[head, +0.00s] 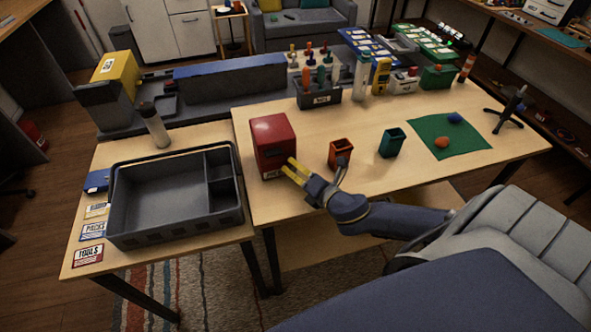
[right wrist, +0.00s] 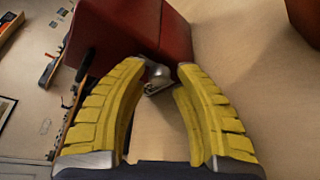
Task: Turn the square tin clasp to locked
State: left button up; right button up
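The square tin (head: 272,138) is a red box on the table, left of its middle. It also shows in the right wrist view (right wrist: 130,25) at the top, tilted in the picture. A small silver metal clasp (right wrist: 157,76) shows at the tin's edge, between my right fingertips. My right gripper (head: 289,165) has yellow fingers and reaches the tin's lower right side. Its fingers (right wrist: 160,67) stand apart on either side of the clasp; I cannot tell whether they touch it. The clasp is too small to make out in the head view. My left gripper is not in view.
An orange-red open container (head: 340,152) and a green one (head: 391,142) stand right of the tin. A green mat (head: 440,148) lies farther right. A grey divided tray (head: 228,215) fills the left table. A tool rack (head: 320,98) stands behind the tin.

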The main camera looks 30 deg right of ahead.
jog(key=shift+o, duration=1.3)
jog(key=shift+v, duration=5.95)
